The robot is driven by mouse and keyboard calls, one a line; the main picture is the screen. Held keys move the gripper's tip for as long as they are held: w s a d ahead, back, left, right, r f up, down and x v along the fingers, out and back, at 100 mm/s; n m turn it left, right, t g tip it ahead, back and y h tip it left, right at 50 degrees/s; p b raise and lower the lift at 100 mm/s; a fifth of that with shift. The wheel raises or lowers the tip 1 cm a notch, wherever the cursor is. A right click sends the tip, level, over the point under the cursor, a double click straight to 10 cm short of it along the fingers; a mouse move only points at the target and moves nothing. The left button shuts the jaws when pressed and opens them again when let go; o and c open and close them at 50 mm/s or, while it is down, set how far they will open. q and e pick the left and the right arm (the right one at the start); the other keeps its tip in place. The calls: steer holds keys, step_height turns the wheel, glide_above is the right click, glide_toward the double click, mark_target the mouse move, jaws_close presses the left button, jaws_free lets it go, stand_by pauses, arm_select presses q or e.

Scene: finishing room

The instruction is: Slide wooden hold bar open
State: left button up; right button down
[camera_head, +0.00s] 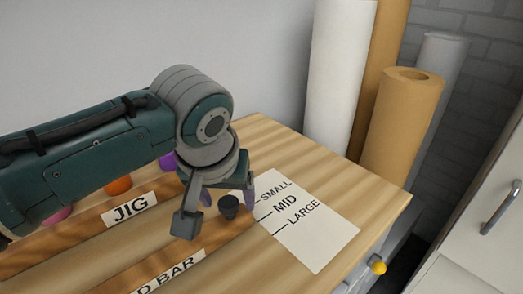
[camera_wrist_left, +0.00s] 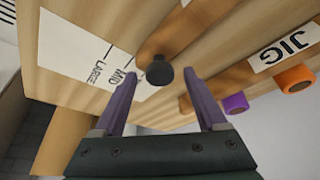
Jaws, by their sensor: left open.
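The wooden hold bar (camera_head: 195,258) lies on the wooden table, with a label reading "D BAR" in its visible part. A dark round knob (camera_head: 229,206) stands at its right end, near the white size card (camera_head: 318,236) marked SMALL, MID and LARGE. My left gripper (camera_head: 217,205) is open at the knob. In the left wrist view the knob (camera_wrist_left: 159,72) shows ahead of the gap between the two purple-grey fingers (camera_wrist_left: 163,100), apart from both. The bar's left part is out of view in the head view. My right gripper is not in view.
A strip labelled JIG (camera_head: 130,207) lies behind the bar, with orange (camera_head: 118,185) and purple (camera_head: 168,161) pieces beyond it. Tall rolls (camera_head: 402,125) stand behind the table's right edge. A cabinet with a handle (camera_head: 500,208) is at right.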

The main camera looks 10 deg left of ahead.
arm_select(q)
jaws_close()
stand_by(0.4)
stand_by(0.9)
